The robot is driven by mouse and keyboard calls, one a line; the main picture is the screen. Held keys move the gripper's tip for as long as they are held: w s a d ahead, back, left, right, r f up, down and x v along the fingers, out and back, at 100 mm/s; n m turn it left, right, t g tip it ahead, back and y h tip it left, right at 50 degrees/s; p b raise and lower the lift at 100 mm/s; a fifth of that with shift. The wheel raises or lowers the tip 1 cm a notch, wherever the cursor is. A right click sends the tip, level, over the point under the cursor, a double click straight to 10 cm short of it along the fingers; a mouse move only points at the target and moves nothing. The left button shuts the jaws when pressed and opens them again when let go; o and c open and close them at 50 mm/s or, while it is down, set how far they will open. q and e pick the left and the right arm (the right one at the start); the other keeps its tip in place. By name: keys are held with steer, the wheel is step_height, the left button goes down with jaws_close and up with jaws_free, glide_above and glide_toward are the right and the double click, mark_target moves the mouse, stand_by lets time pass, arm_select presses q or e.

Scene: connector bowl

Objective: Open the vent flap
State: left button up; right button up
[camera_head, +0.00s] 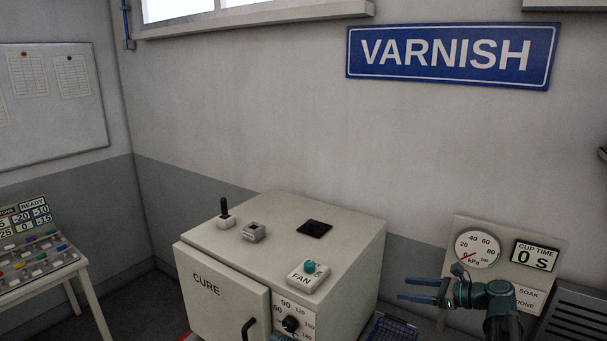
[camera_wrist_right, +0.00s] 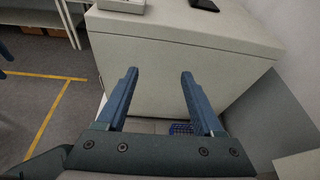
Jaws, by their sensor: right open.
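The light grey CURE oven (camera_head: 290,250) stands in the middle of the head view. A flat black square (camera_head: 314,228) lies on its top; it may be the vent flap, but no label shows. A small grey block (camera_head: 254,232) and a black upright lever (camera_head: 225,212) on a pale base are to its left. My right gripper (camera_head: 403,289) is open and empty, to the right of the oven and below its top. In the wrist view, the open fingers (camera_wrist_right: 159,75) point at the oven's plain side (camera_wrist_right: 165,50), and the black square shows partly at the top edge (camera_wrist_right: 204,5).
A FAN box (camera_head: 307,277) with a teal knob sits on the oven's front top edge. A gauge panel (camera_head: 462,222) stands behind my right arm. A blue basket (camera_head: 390,329) is on the oven's right. A button console (camera_head: 35,262) stands far left.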

steer(key=s+a+f+n+g+h+b, duration=0.1)
steer(key=s+a+f+n+g+b, duration=0.2)
steer(key=a+f, duration=0.35)
steer(key=s+a+f+n+g+h+b, duration=0.2)
steer(key=s+a+f+n+b, duration=0.1)
steer(key=s+a+f+n, duration=0.3)
steer(key=s+a+f+n+g+h+b, duration=0.1)
steer(key=s+a+f+n+g+b, duration=0.2)
steer(key=a+f, duration=0.45)
steer(key=s+a+f+n+h+b, duration=0.3)
steer(key=s+f+n+h+b, duration=0.5)
steer(key=s+f+n, duration=0.5)
steer(key=n, duration=0.3)
steer(key=shift+s+a+g+h+b, duration=0.25)
steer(key=shift+s+g+h+b, duration=0.05)
steer(key=shift+g+h+b, duration=0.1)
